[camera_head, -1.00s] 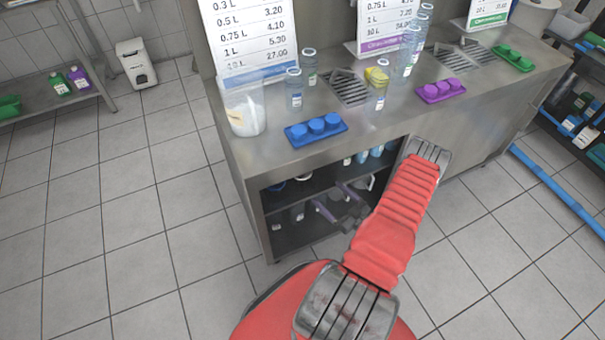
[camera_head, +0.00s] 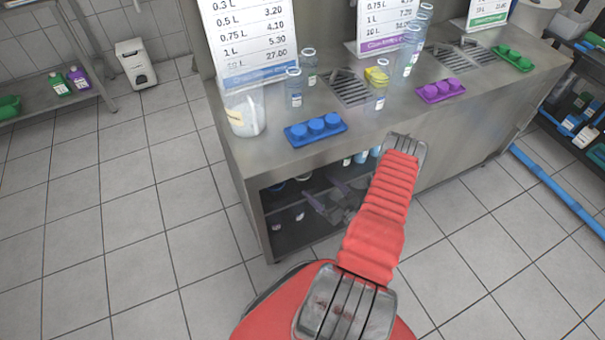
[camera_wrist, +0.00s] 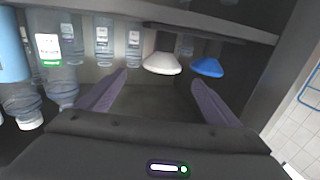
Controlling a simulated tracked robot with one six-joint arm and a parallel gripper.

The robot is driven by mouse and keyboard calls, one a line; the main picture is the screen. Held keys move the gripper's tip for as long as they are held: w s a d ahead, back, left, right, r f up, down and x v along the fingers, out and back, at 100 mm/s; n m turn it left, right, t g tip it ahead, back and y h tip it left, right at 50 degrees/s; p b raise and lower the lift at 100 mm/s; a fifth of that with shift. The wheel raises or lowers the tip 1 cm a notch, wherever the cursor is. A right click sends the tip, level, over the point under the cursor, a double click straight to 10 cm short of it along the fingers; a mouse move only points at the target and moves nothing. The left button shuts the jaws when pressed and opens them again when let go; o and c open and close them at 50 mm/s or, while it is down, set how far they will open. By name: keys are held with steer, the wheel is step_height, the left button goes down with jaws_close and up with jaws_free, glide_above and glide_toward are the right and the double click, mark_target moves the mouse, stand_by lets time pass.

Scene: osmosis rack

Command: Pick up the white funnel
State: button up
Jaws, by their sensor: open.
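The white funnel (camera_wrist: 162,63) shows in the wrist view near the top middle, wide end towards my gripper. It stands in front of the gap between my fingertips and apart from them. My gripper (camera_wrist: 160,80) is open and empty, one dark purple finger on each side of the gap. In the head view, my gripper (camera_head: 335,205) is partly in shadow at the open shelf of the steel counter (camera_head: 235,165).
A blue funnel (camera_wrist: 207,67) is just right of the white one. Several clear bottles (camera_wrist: 103,42) stand to the left, with a blue container (camera_wrist: 12,48) at the far left. Shelf surfaces and a side wall close in around my gripper.

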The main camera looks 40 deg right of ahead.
mark_target(305, 177)
steer(key=shift+w, duration=1.55)
steer(key=shift+w+a, duration=0.1)
steer(key=shift+w, duration=2.5)
steer(key=c, duration=1.1)
